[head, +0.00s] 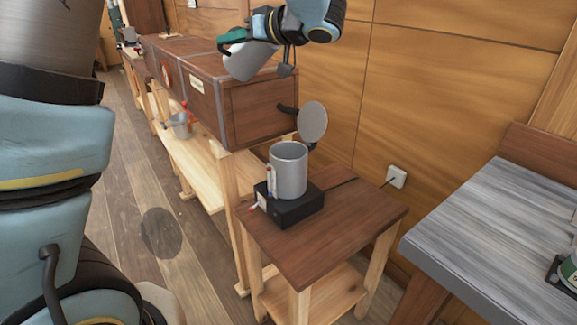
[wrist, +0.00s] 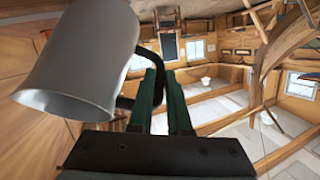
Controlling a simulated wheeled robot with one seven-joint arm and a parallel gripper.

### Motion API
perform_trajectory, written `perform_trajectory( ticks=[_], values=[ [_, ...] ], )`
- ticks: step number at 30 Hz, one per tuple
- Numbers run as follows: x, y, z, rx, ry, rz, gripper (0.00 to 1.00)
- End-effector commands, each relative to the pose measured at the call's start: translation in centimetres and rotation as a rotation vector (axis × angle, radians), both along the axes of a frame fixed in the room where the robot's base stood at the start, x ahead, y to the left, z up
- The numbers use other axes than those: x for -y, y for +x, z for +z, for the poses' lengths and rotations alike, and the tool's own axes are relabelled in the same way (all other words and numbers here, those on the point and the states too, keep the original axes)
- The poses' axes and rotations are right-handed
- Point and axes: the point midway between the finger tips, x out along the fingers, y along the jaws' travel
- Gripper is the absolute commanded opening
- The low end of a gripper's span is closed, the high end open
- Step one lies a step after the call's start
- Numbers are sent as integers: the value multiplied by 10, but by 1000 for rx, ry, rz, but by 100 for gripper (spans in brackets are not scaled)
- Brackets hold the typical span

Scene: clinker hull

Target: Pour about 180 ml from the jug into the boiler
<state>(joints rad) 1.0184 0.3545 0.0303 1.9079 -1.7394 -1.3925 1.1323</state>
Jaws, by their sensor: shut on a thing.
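The jug (head: 249,61) is a plain light grey vessel, tilted, in my gripper (head: 236,37). My gripper's green fingers are shut on its dark handle; jug and fingers also show in the wrist view, the jug (wrist: 85,55) at upper left and the gripper (wrist: 160,95) beside it. The boiler (head: 289,172) is a grey cylinder standing upright on a black base, its round lid (head: 312,122) raised. The jug is above and left of the boiler in the head view, apart from it. No stream shows, and the contents of both are hidden.
The boiler's base (head: 290,208) stands on a small brown wooden table (head: 345,222). A long brown chest (head: 255,108) on a pale wooden frame lies behind and left. A small metal bucket (head: 180,128) stands on the lower shelf. A grey-topped counter (head: 500,235) is at right.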

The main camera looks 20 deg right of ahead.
Motion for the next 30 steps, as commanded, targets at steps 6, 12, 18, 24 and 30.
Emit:
perform_trajectory(
  ticks=[6,12,18,24,30],
  values=[
    [1,-3,-4,57,46,17,0],
    [1,-5,-4,80,71,24,0],
    [2,-7,-5,105,95,26,0],
    [4,-8,-6,132,116,27,0],
    [4,-9,-6,157,137,29,0]
  ],
)
